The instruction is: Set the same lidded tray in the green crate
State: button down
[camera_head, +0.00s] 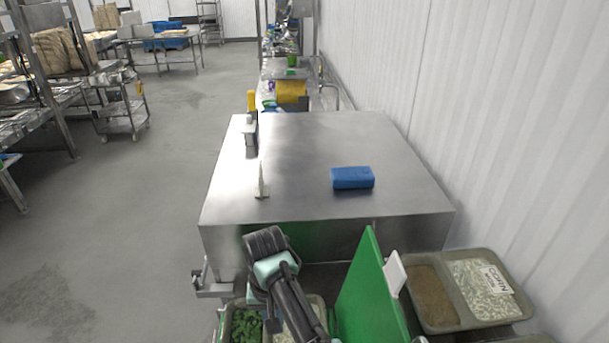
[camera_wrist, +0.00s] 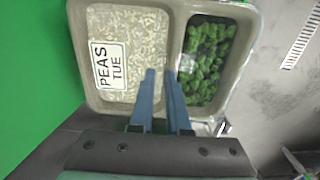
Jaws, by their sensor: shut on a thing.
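The lidded tray has a grey rim (camera_wrist: 252,40), a pale rice-like compartment and a dark compartment of green pieces. A white label reads PEAS TUE. In the head view the tray (camera_head: 233,307) shows at the bottom, partly behind my arm. My gripper (camera_wrist: 160,75) has its blue fingers close together over the tray's near side, shut on it; the exact grip point is unclear. An upright green panel (camera_head: 368,295) stands right of my arm, and green surface (camera_wrist: 35,80) fills the wrist view's left. Whether these belong to the green crate is unclear.
Another two-compartment tray (camera_head: 505,315), brown and pale with a white label, lies right of the green panel. Open floor lies left; a white wall bounds the right.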

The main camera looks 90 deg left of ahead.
jog(key=shift+s+f+b, duration=0.15)
jog(key=shift+f+b, duration=0.45)
jog(key=shift+b, duration=0.05)
jog(key=shift+f+b, duration=5.4)
jog(key=shift+f, duration=1.6)
jog(key=shift+f+p, duration=0.45)
jog(key=shift+f, duration=0.15)
jog(key=shift+c, duration=1.6)
grip_release()
